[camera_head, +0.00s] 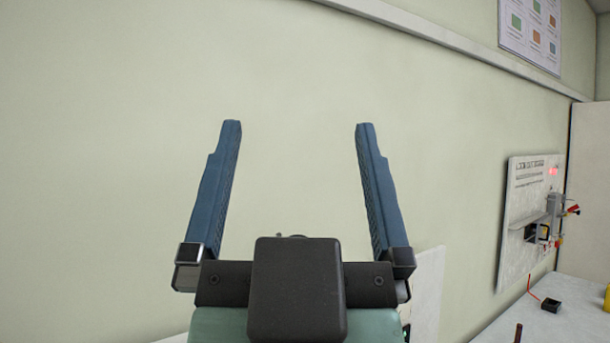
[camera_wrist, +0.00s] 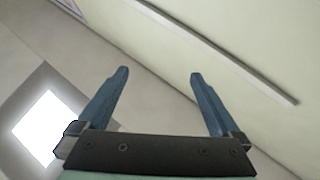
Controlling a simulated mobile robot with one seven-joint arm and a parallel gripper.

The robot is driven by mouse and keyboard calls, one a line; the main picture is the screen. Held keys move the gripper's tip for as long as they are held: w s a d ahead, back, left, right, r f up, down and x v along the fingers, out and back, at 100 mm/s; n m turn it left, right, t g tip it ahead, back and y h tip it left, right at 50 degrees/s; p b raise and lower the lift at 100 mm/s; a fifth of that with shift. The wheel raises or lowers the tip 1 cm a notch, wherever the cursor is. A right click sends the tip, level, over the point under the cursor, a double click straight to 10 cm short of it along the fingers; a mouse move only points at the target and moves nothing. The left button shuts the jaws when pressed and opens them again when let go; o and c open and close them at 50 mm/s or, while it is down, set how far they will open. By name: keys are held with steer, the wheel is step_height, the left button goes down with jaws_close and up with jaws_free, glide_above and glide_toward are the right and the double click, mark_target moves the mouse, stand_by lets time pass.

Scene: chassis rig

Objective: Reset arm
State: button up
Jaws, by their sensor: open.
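My gripper (camera_head: 298,130) is in the middle of the head view, with its two blue fingers pointing up and spread wide apart. Nothing is between the fingers. A pale green wall stands behind it. In the wrist view my gripper (camera_wrist: 158,76) is also open and empty, with the wall and ceiling beyond it. The lower arm is mostly hidden behind the gripper body.
At the right, a white panel (camera_head: 520,225) with a red light and a small fixture (camera_head: 548,228) stands by a white worktop (camera_head: 570,322). A small black box (camera_head: 551,305) with a red wire lies on the worktop. A poster (camera_head: 532,30) hangs above. A bright ceiling light (camera_wrist: 42,127) shows in the wrist view.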

steer(key=shift+s+d+r+t, duration=0.25)
steer(key=shift+s+r+t, duration=0.25)
steer(key=shift+s+r, duration=0.35)
